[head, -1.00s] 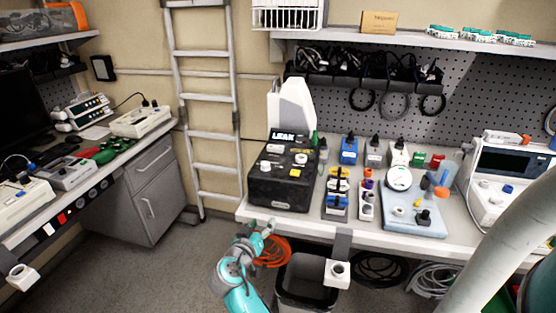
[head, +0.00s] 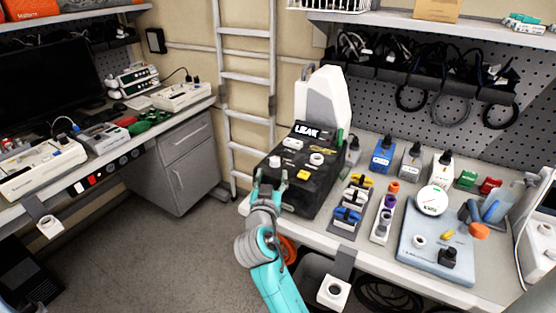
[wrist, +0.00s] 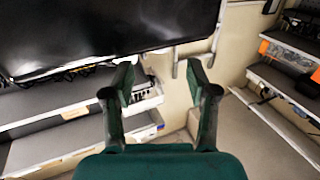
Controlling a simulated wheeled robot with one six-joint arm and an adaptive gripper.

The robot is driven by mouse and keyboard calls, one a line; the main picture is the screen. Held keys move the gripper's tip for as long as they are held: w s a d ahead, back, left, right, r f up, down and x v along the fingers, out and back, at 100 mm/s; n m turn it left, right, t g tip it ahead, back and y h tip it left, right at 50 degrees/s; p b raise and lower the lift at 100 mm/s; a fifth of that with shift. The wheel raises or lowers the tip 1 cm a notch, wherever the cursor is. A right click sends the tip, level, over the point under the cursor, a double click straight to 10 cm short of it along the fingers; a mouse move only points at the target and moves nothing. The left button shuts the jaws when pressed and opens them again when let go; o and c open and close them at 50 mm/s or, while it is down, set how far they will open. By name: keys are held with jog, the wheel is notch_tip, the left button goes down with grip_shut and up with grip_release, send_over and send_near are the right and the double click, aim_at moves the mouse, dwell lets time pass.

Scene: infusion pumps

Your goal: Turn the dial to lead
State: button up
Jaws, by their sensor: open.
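A black box (head: 322,193) with a raised panel marked LEAK (head: 307,132) stands at the left end of the right bench. Its top carries a round white dial (head: 316,159), another pale knob (head: 275,161) and a yellow button (head: 303,175). The word "lead" is not readable on it. My gripper (head: 270,178) is at the box's front left edge and overlaps it in the head view; contact cannot be told. In the wrist view my gripper (wrist: 160,72) is open with nothing between its fingers. The dial cannot be made out there.
A white upright case (head: 322,98) stands behind the box. Small coloured devices and a pale blue board (head: 420,255) crowd the bench to its right. A ladder (head: 248,100) leans at the back wall. The floor (head: 190,255) left of my arm is clear.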

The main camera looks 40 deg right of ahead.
aim_at(274, 163)
jog(key=x, duration=0.8)
grip_shut()
